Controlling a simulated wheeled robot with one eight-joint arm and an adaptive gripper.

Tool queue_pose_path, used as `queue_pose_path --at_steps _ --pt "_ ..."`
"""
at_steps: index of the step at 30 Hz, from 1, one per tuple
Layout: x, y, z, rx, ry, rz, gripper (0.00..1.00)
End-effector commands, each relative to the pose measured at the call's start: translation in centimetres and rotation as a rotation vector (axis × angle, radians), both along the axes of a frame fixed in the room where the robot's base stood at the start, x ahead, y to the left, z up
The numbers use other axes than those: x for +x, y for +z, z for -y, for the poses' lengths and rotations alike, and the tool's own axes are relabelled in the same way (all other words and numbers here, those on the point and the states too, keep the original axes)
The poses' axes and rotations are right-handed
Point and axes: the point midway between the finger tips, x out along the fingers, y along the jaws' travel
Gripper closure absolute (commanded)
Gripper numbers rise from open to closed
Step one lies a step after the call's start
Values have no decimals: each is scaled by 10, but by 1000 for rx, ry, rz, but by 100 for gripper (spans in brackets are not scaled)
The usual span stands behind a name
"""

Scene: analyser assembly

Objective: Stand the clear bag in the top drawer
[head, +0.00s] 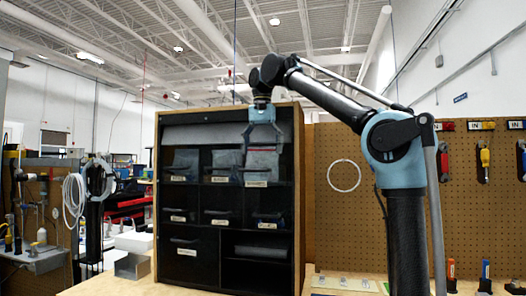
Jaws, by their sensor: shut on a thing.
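My gripper (263,139) is in front of the upper right part of a black cabinet (203,226) in a wooden frame, pointing down. It is shut on the top of a greyish see-through bag (262,162). The bag hangs upright at the top right bin (256,184), which has a pale label. I cannot tell whether the bag's bottom is inside the bin or in front of it. Similar grey bags stand in the top middle bin (226,160) and the top left bin (184,160).
A row of lower bins and a larger drawer (188,252) sit below, with an open shelf at right. A grey roll-up shutter (205,134) crosses the cabinet's top. A pegboard (350,215) with tools stands at right. The bench top (115,287) shows at the front left.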

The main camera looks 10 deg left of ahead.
Motion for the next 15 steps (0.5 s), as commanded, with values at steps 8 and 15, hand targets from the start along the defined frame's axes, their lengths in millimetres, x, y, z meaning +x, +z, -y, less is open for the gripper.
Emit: queue_pose_path --at_steps 8,15 --pt "0 -1 0 0 0 0 0" --pt "0 -1 0 0 0 0 0"
